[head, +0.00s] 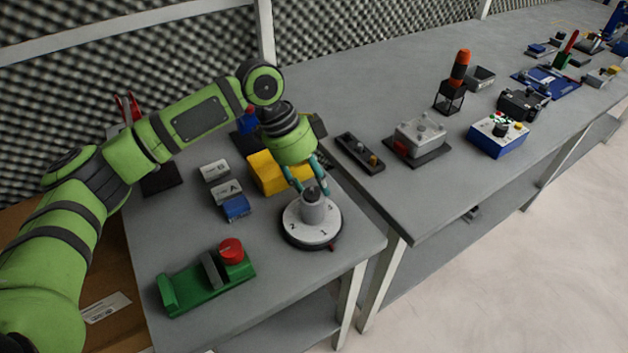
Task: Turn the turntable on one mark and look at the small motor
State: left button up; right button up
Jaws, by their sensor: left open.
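The turntable (312,236) is a round white disc on a dark base near the right front corner of the near table. Its rim bears numbers, with 2, 1 and another mark readable in part. A grey cylinder (314,209) with a dark top stands at its middle; I cannot tell whether it is the small motor. A small red pointer (332,247) sits at the base's front edge. My left gripper (312,187) is open, its teal fingers pointing down at the top of the grey cylinder. I cannot tell whether they touch it. My right gripper is not in view.
A green fixture with a red knob (231,250) stands at the front left. Blocks lettered A (227,191) and B (214,171) and a yellow block (264,174) lie behind the turntable. Several devices, including a blue box (497,137), fill the adjoining table. Foam wall bounds the back.

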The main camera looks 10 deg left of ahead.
pick_arm(q)
jog(key=shift+d+f, duration=0.15)
jog(key=shift+f, duration=0.2)
grip_shut()
jog(key=shift+r+n+p, duration=0.1)
jog(key=shift+n+p, duration=0.2)
jog(key=shift+p, duration=0.25)
